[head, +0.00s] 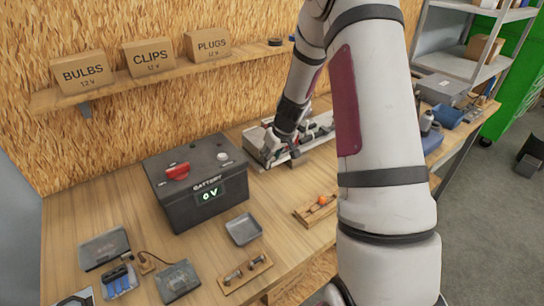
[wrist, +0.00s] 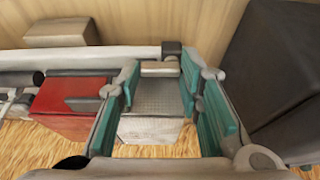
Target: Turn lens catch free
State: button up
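The trailer light assembly (head: 317,133) lies on the bench behind my arm in the head view. In the wrist view a long grey bar (wrist: 100,59) crosses it, with a red lens (wrist: 65,106) on the left and a pale textured lens (wrist: 152,103) in the middle. A small pale metal piece (wrist: 160,69), perhaps the lens catch, lies at the bar. My gripper (wrist: 160,72) has its teal-padded fingers apart, one on each side of this piece. I cannot tell whether they touch it. In the head view my gripper (head: 276,150) is small and partly hidden.
A black battery box (head: 197,187) with a red knob and a "0 V" display stands close left of my gripper; its dark side (wrist: 292,75) fills the wrist view's right. Small trays and wooden holders (head: 245,272) lie in front. A shelf (head: 200,66) carries labelled boxes.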

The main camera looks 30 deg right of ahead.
jog(key=shift+s+a+m+h+b, duration=0.15)
jog(key=shift+m+h, duration=0.15)
jog(key=shift+m, duration=0.45)
jog(key=shift+m+h+b, duration=0.1)
jog(key=shift+m+h, duration=0.2)
jog(key=shift+m, duration=0.5)
jog(key=shift+s+a+m+h+b, duration=0.15)
jog(key=shift+m+h, duration=0.15)
jog(key=shift+m, duration=0.45)
jog(key=shift+d, duration=0.1)
jog(key=o, duration=1.2)
jog(key=shift+c, duration=0.2)
jog(key=v, duration=1.2)
jog(key=shift+w, duration=0.25)
jog(key=shift+c, duration=0.5)
